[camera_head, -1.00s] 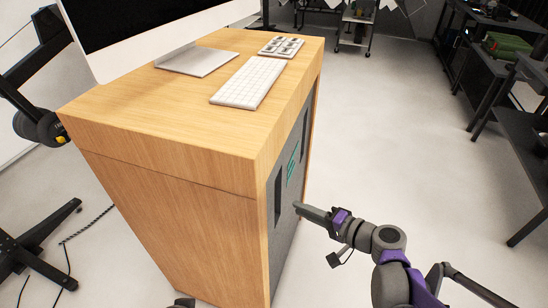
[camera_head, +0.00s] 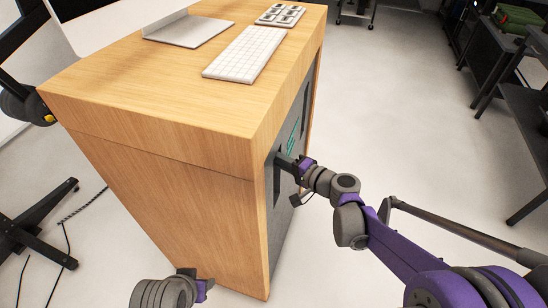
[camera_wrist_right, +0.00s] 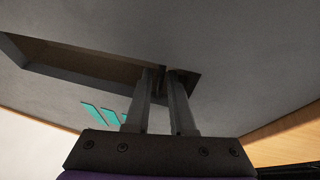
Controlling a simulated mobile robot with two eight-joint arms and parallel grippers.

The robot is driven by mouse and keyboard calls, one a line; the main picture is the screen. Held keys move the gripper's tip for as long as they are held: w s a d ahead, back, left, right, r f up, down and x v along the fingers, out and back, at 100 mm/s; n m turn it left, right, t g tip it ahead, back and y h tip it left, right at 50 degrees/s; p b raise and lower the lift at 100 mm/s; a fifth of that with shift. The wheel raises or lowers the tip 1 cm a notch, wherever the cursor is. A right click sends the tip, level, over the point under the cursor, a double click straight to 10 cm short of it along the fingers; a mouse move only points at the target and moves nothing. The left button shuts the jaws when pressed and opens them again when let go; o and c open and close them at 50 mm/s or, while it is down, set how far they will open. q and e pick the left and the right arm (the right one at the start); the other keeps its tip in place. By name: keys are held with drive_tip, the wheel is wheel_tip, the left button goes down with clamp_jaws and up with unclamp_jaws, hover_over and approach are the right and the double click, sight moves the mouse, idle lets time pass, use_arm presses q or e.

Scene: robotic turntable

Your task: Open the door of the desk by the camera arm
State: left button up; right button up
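The desk (camera_head: 170,165) is a wood-coloured cabinet with a grey door (camera_head: 283,200) on its right-hand face. The door has dark recessed grips and a green mark, which also shows in the right wrist view (camera_wrist_right: 104,113). My right gripper (camera_head: 280,160) is at the nearer recess. In the right wrist view its two fingers (camera_wrist_right: 164,78) lie close together with a narrow gap, their tips in the end of the recess (camera_wrist_right: 90,66). Whether they touch its wall is unclear. The door looks closed. My left gripper (camera_head: 203,288) is low before the desk's front, its fingers mostly hidden.
A white keyboard (camera_head: 245,54), a small keypad (camera_head: 281,14) and a monitor stand (camera_head: 188,29) are on the desktop. Dark shelving (camera_head: 520,95) stands at the right. The pale floor right of the door is clear apart from my right arm.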

drive_tip(key=shift+w+a, duration=0.15)
drive_tip(key=shift+a, duration=0.05)
clamp_jaws()
idle(1.4)
